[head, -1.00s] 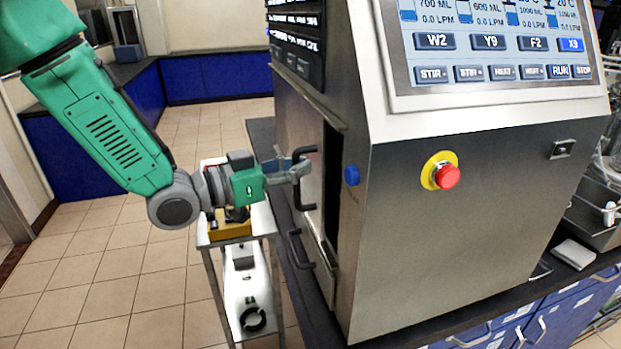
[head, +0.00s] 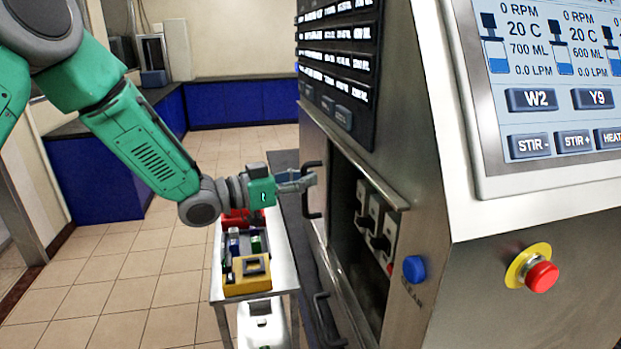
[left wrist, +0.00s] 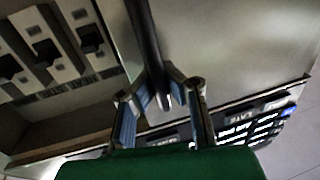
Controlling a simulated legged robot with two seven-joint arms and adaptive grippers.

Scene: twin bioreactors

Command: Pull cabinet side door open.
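The cabinet side door (left wrist: 235,45) is a grey metal panel. In the head view it stands part open as a narrow panel, and the cabinet's inside shows. A black upper handle (head: 311,176) is on its outer face. My left gripper (head: 306,179) is at this handle. In the left wrist view, the fingers of my left gripper (left wrist: 161,85) are closed in on both sides of the black bar, near its end. The exact finger contact is partly hidden. My right gripper is not in view.
Light switches (head: 375,222) show inside the opening. A lower black handle (head: 325,320) is below. A blue button (head: 414,269) and a red stop button (head: 541,275) are on the cabinet front. A cart (head: 285,270) with a yellow box (head: 247,276) stands below my left arm.

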